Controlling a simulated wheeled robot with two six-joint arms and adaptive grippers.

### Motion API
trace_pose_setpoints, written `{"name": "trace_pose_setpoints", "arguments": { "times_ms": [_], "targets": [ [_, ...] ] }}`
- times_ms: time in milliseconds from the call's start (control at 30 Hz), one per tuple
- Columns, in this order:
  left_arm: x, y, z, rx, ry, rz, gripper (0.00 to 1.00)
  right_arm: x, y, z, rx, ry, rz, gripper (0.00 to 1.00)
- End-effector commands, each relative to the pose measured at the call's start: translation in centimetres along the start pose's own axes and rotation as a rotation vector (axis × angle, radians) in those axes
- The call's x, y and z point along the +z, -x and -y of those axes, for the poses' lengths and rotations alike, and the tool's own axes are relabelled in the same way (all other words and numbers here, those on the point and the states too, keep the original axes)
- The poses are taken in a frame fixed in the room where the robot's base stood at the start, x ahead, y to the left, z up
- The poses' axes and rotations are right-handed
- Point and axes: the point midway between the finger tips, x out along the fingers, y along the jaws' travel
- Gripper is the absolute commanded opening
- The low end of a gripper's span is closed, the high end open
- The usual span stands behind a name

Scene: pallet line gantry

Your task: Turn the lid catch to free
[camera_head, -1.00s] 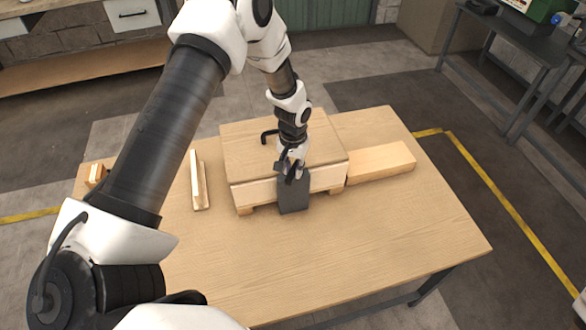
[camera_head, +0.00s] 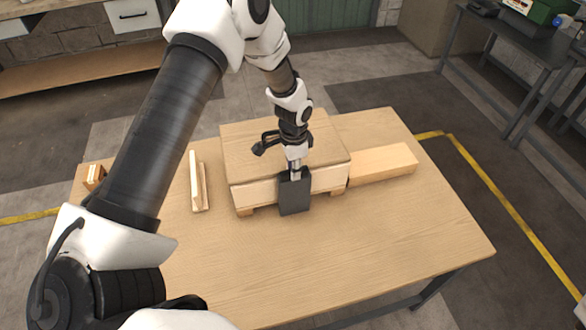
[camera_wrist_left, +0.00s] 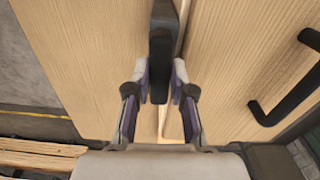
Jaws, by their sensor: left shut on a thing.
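A wooden box with a flat lid (camera_head: 245,150) stands on the table. A dark grey catch plate (camera_head: 294,197) hangs on its front side. My left gripper (camera_head: 294,168) points down at the top of this plate, at the lid's front edge. In the left wrist view a dark upright part of the catch (camera_wrist_left: 160,50) stands between the two fingers (camera_wrist_left: 158,85), which are shut on it. A black handle (camera_wrist_left: 297,97) lies on the lid, right of the fingers there. The fingers hide the catch's upper end in the head view. My right gripper is out of view.
The wooden table (camera_head: 390,240) is clear in front of the box. A wooden block (camera_head: 385,164) lies against its right side. An upright wooden piece (camera_head: 197,182) stands to its left, and a small block (camera_head: 94,176) lies at the far left edge.

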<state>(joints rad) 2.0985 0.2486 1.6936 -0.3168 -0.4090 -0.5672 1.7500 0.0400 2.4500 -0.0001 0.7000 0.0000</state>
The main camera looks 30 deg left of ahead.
Motion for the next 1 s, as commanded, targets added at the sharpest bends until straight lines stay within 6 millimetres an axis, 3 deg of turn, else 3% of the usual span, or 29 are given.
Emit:
{"name": "trace_pose_setpoints", "arguments": {
  "times_ms": [667, 700, 767, 1000],
  "targets": [
    [0.10, -0.23, -0.17, 0.003, -0.080, 0.003, 0.00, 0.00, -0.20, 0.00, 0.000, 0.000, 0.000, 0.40],
    [0.10, -0.23, -0.17, 0.003, -0.080, 0.003, 0.26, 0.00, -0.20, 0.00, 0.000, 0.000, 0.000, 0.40],
    [0.10, -0.22, -0.17, 0.003, -0.080, 0.003, 0.47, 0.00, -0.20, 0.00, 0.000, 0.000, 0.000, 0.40],
    [0.05, -0.10, -0.09, 0.002, -0.079, 0.002, 0.48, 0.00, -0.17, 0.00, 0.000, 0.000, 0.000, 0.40]
  ]
}}
